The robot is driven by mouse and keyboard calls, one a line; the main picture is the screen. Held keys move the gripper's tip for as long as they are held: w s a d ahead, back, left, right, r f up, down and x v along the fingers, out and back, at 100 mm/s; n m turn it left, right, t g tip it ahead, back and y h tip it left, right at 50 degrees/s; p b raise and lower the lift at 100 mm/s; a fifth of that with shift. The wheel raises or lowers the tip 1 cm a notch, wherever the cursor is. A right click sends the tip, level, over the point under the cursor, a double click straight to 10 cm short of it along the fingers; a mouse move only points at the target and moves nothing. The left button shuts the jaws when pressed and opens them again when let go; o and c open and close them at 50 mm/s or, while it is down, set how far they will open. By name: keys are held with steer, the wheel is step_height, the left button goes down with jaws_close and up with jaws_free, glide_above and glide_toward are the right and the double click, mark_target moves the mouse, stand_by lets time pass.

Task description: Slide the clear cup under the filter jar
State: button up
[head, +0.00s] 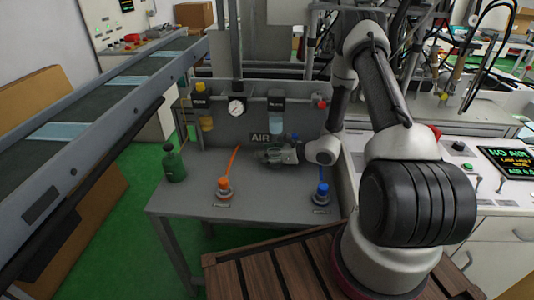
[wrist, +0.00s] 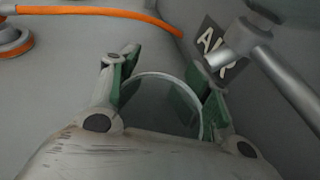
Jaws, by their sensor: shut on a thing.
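My gripper (head: 272,155) is low over the grey table, in front of the upright panel and below its AIR label. In the wrist view its green-padded fingers (wrist: 166,75) are shut on the clear cup (wrist: 165,103), a see-through round thing with a pale rim. The cup cannot be made out in the head view. Two filter units hang on the panel: one with a yellow top and amber jar (head: 206,123), one with a dark top and pale blue jar (head: 276,117). My gripper is below the blue one; I cannot tell whether the cup is directly under either jar.
A gauge (head: 236,108) sits between the filter units. An orange hose fitting (head: 223,188) and a blue one (head: 321,193) stand at the table's front. A green bottle (head: 173,163) stands at the left edge. In the wrist view a metal tube (wrist: 285,85) is close at right.

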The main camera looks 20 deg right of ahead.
steer(key=o, duration=1.2)
steer(key=shift+n, duration=0.3)
steer(key=w, duration=0.1)
steer(key=w+d+r, duration=0.1)
steer(key=w, duration=0.1)
steer(key=shift+w+d+r, duration=0.15)
steer(key=shift+w, duration=0.15)
steer(key=shift+s, duration=0.35)
steer(key=s+d, duration=0.1)
steer(key=s, duration=0.1)
steer(key=s+d+r, duration=0.1)
steer(key=s+d, duration=0.2)
steer(key=s, duration=0.2)
steer(key=shift+d+r, duration=0.15)
steer(key=shift+s, duration=0.5)
steer(key=shift+s, duration=0.1)
